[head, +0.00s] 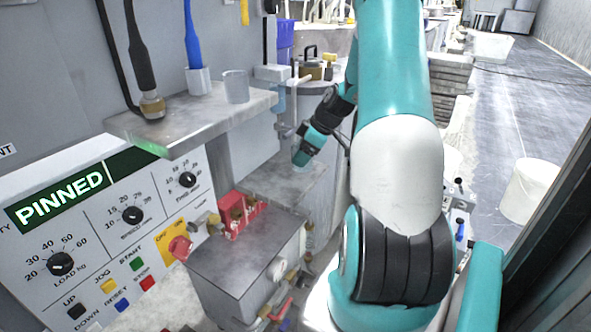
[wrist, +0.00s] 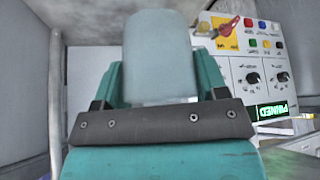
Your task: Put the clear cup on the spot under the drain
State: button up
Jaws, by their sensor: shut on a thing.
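My gripper (head: 303,158) is over a grey ledge (head: 285,188) in the middle of the head view. In the wrist view my gripper (wrist: 160,100) is shut on a translucent bluish-grey cup (wrist: 159,55), with a teal finger on each side of it. In the head view the held cup is mostly hidden by the gripper, so I cannot tell whether it touches the ledge. A thin pipe with a valve (head: 284,128), possibly the drain, hangs just left of my gripper. The marked spot is not discernible.
Another translucent cup (head: 236,87) stands on the upper left shelf (head: 190,121), beside a white holder (head: 199,81) with a blue-handled tool. Below are a control panel (head: 110,225) and a metal box (head: 245,262) with red parts. A white bucket (head: 528,190) stands on the floor at right.

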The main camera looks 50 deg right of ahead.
jog(key=shift+w+a, duration=0.1)
jog(key=shift+w, duration=0.9)
notch_tip(320, 180, down, 2)
jog(key=shift+s+f, duration=0.1)
jog(key=shift+f, duration=0.1)
jog(key=shift+w+f, duration=0.2)
jog(key=shift+f, duration=2.1)
jog(key=shift+f, duration=0.1)
jog(key=o, duration=0.9)
jog(key=shift+s+r, duration=0.1)
jog(key=shift+r, duration=0.3)
jog(key=v, duration=1.1)
jog(key=shift+s+r, duration=0.15)
jog(key=shift+r, duration=0.05)
